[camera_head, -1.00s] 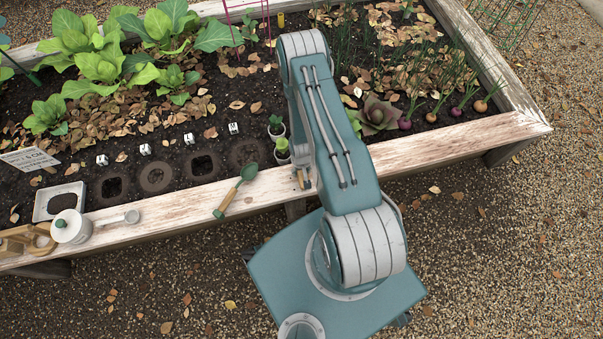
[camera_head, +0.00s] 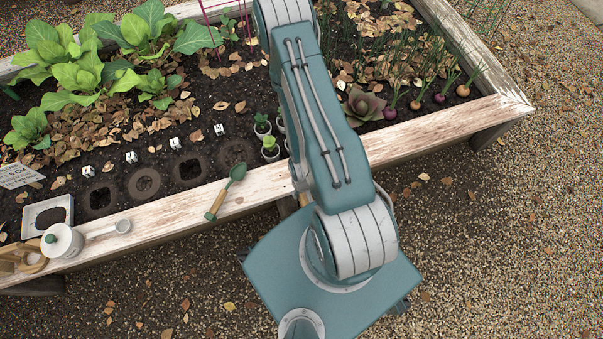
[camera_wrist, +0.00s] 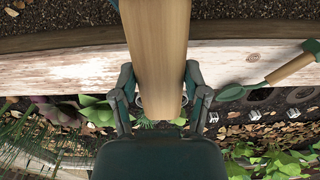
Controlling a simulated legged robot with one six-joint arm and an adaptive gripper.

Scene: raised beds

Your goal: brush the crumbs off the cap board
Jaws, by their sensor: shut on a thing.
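The cap board (camera_head: 160,215) is the pale, worn wooden top plank along the near side of the raised bed. It also crosses the wrist view (camera_wrist: 60,69). My gripper (camera_wrist: 160,97) is shut on a smooth wooden piece (camera_wrist: 157,40), which looks like the brush's handle, above the board. Its bristles are not visible, and I cannot tell whether it touches the board. In the head view my arm hides the gripper and the held piece. I cannot make out crumbs on the board in either view.
A green trowel (camera_head: 225,190) lies across the board left of my arm. Further left are a white lidded pot (camera_head: 63,242), a scoop (camera_head: 108,229) and a white tray (camera_head: 47,217). Small potted seedlings (camera_head: 270,149) stand in the soil. The board's right stretch (camera_head: 430,133) looks clear.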

